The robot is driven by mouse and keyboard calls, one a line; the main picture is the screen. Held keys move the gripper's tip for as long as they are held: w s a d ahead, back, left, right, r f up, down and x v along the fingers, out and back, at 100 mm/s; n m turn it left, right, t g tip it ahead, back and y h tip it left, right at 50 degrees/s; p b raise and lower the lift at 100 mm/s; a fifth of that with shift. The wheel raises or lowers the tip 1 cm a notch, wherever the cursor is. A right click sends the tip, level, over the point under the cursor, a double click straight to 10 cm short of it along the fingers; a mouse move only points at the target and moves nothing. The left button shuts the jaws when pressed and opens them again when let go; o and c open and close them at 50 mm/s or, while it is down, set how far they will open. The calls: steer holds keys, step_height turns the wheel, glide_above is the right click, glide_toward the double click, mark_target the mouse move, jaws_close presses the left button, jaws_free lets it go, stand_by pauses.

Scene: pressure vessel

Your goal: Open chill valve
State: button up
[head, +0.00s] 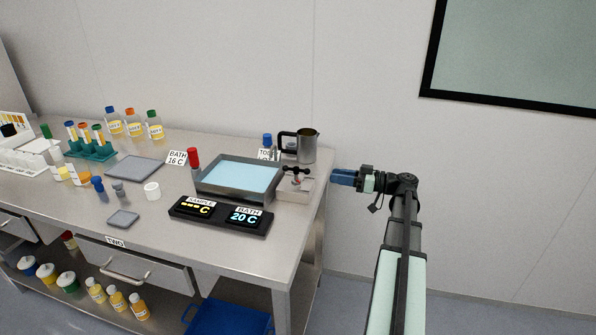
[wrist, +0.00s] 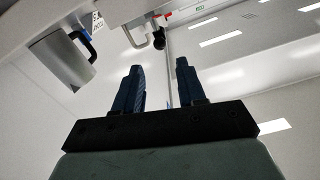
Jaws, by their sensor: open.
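The chill valve (head: 296,171) has a dark cross handle with ball ends and stands on a pale box at the right side of the water bath. In the wrist view a dark knob of its handle (wrist: 158,40) shows at the top, beyond the fingers, with the pale box beside it. My gripper (head: 335,177) is just off the table's right edge, to the right of the valve and apart from it. In the wrist view its two blue fingers (wrist: 160,72) are spread with nothing between them.
A steel jug (head: 307,146) stands behind the valve, close to my gripper. The bath (head: 240,177) with blue water is left of the valve. A black display (head: 222,215) reading BATH 20 C lies in front. Free room is right of the table.

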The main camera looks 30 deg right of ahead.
mark_target(304, 171)
steer(key=x, duration=1.3)
steer(key=shift+w+a+f, duration=0.1)
steer(key=shift+w+a, duration=0.15)
steer(key=shift+w, duration=0.05)
jaws_close()
